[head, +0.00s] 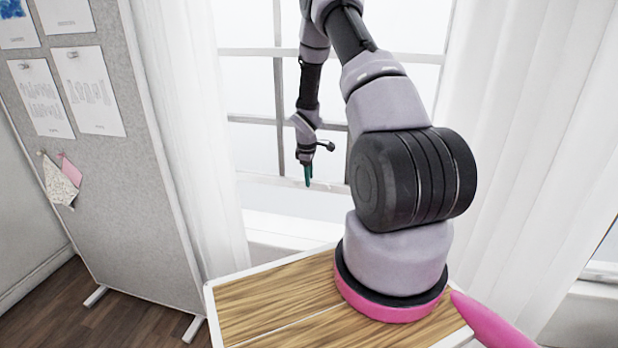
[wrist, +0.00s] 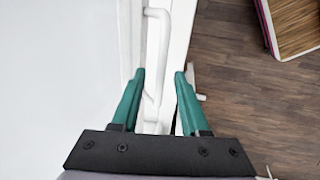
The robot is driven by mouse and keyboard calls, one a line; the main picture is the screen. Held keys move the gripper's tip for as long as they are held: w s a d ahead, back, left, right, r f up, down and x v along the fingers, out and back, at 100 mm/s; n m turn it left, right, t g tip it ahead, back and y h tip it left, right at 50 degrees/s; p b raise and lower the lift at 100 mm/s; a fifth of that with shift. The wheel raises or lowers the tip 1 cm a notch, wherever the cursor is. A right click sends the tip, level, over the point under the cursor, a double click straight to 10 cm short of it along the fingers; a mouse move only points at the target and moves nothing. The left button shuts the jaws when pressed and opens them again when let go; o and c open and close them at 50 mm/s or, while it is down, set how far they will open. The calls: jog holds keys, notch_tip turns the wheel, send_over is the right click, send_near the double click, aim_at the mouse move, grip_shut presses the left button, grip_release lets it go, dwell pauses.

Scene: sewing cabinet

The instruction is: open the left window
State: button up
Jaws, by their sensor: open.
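The window (head: 250,90) is a white frame with thin bars and bright panes, behind my arm in the head view. It looks closed there, though my arm covers part of it. My gripper (head: 307,178) points down at the lower part of the window. In the wrist view, my gripper (wrist: 160,80) has its two green fingers apart. A white window handle (wrist: 157,50) runs down between the fingers, along the white frame (wrist: 180,30). The fingers lie on either side of the handle's lower part. I cannot tell whether they touch it.
White curtains hang left (head: 190,120) and right (head: 530,130) of the window. A grey pinboard (head: 110,190) with papers stands at the left. A wooden-topped surface (head: 270,305) lies below my arm. Bare wooden floor (wrist: 240,90) shows right of the frame in the wrist view.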

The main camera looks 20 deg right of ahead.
notch_tip(320, 180, up, 10)
jog(key=s+a, duration=0.1)
jog(key=shift+s+a+r, duration=0.15)
jog(key=shift+s+r, duration=0.1)
jog(key=shift+s, duration=0.05)
jog(key=shift+r, duration=0.1)
jog(key=s+a+r+m+t, duration=0.15)
jog(key=s+r, duration=0.25)
jog(key=r, duration=0.4)
jog(key=s+a+r+m, duration=0.3)
jog(key=r, duration=0.6)
jog(key=s+a+r+m+t, duration=0.1)
jog(key=s+a+r+m, duration=0.2)
jog(key=r, duration=0.5)
jog(key=s+a+r+m+t+y, duration=0.1)
jog(key=s+a+r+m, duration=0.1)
jog(key=s, duration=0.5)
jog(key=s+a+r+m+t+y, duration=0.1)
jog(key=s+a+r+m, duration=0.1)
jog(key=s+r, duration=0.3)
jog(key=s+a+r+m+t+y, duration=0.1)
jog(key=s+a+r+m, duration=0.1)
jog(key=s, duration=0.7)
jog(key=shift+a+r+m, duration=0.3)
jog(key=shift+r+m, duration=0.25)
jog(key=shift+r, duration=0.45)
